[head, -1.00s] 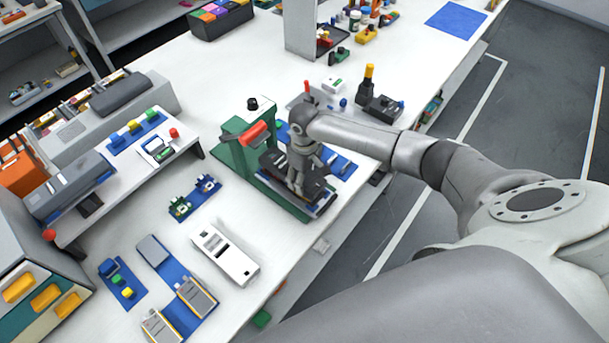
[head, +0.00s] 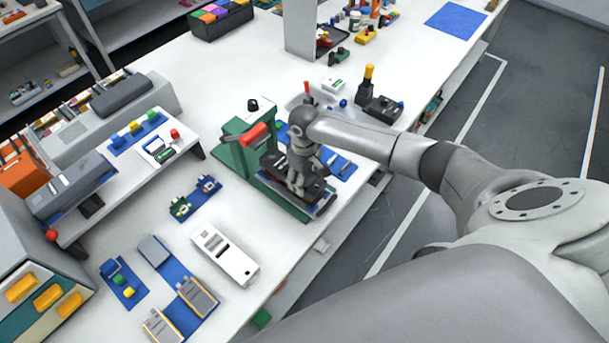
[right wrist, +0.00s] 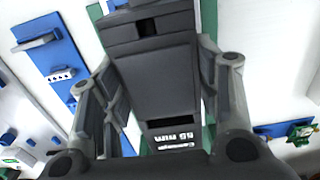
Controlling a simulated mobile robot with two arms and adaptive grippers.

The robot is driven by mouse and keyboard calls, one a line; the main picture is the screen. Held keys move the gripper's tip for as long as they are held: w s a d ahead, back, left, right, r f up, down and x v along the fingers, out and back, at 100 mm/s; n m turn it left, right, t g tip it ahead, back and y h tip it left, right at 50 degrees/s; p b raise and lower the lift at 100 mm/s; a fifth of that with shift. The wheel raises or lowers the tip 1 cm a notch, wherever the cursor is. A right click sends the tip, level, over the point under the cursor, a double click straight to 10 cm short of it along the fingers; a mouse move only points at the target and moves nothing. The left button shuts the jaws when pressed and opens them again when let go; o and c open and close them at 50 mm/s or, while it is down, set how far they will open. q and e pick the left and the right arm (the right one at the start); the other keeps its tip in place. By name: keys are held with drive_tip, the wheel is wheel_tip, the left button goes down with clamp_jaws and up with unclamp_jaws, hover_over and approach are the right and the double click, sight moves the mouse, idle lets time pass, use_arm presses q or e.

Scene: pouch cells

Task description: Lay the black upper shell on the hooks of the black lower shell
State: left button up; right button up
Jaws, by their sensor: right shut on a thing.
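My right gripper (head: 297,187) is over the bed of the green hand press (head: 232,150). In the right wrist view, its fingers (right wrist: 160,100) are shut on the sides of the black upper shell (right wrist: 153,72), a long dark piece with a slot and white lettering near one end. In the head view, black casing shows on both sides of the gripper above the blue base. The black lower shell and its hooks are hidden or cannot be told apart from the upper shell. I cannot tell whether the two touch. My left gripper is out of view.
The press has a red handle (head: 254,134) close to my right gripper. A white casing (head: 225,254) lies on the table to the front left. A blue board with small tools (head: 340,164) is just right of the press.

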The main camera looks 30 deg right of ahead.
drive_tip(key=shift+p, duration=0.35)
drive_tip(key=shift+f+b, duration=0.55)
drive_tip(key=shift+f, duration=0.5)
idle(0.4)
drive_tip(key=o, duration=1.1)
wheel_tip(320, 180, up, 12)
